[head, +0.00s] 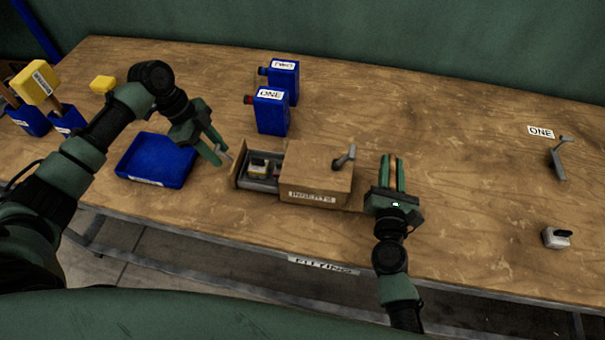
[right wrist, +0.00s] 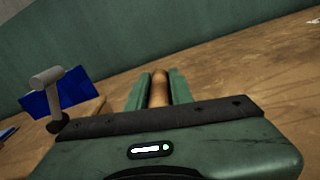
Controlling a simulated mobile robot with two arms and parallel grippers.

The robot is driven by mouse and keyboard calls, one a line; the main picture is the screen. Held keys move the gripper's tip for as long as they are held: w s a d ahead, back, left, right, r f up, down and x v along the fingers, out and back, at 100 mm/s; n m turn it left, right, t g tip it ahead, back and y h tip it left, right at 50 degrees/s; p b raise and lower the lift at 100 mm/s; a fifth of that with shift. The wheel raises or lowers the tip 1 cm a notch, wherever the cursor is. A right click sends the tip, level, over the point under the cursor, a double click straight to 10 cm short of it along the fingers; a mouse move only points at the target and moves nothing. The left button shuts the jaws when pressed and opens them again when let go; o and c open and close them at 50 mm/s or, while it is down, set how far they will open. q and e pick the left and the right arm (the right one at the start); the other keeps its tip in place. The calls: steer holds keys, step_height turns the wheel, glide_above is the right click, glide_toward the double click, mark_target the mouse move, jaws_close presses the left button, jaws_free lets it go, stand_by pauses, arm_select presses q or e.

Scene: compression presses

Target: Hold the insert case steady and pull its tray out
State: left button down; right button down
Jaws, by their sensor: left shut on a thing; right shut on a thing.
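The brown insert case (head: 315,197), labelled INSERTS, stands near the table's front edge. Its tray (head: 240,178) extends from the left end, showing a grey interior with a small pale-and-yellow piece (head: 259,166) in it. My left gripper (head: 222,156) is shut at the tray's outer end, on what looks like its small grey handle, mostly hidden by the fingers. My right gripper (head: 393,162) is right of the case, shut on a tan rounded grip, which shows between the fingers in the right wrist view (right wrist: 159,90). How the grip joins the case is hidden.
A grey T-shaped lever (head: 345,157) stands at the case. Right are another grey lever (head: 558,160), a ONE label (head: 541,131) and a small grey piece (head: 556,237). The back right is clear.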

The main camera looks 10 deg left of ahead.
arm_select(q)
steer(key=shift+a, duration=1.05)
steer(key=c, duration=0.9)
jaws_free()
steer(key=shift+a, duration=0.1)
steer(key=v, duration=1.2)
arm_select(e)
steer(key=c, duration=1.2)
jaws_free()
steer(key=shift+o, duration=0.2)
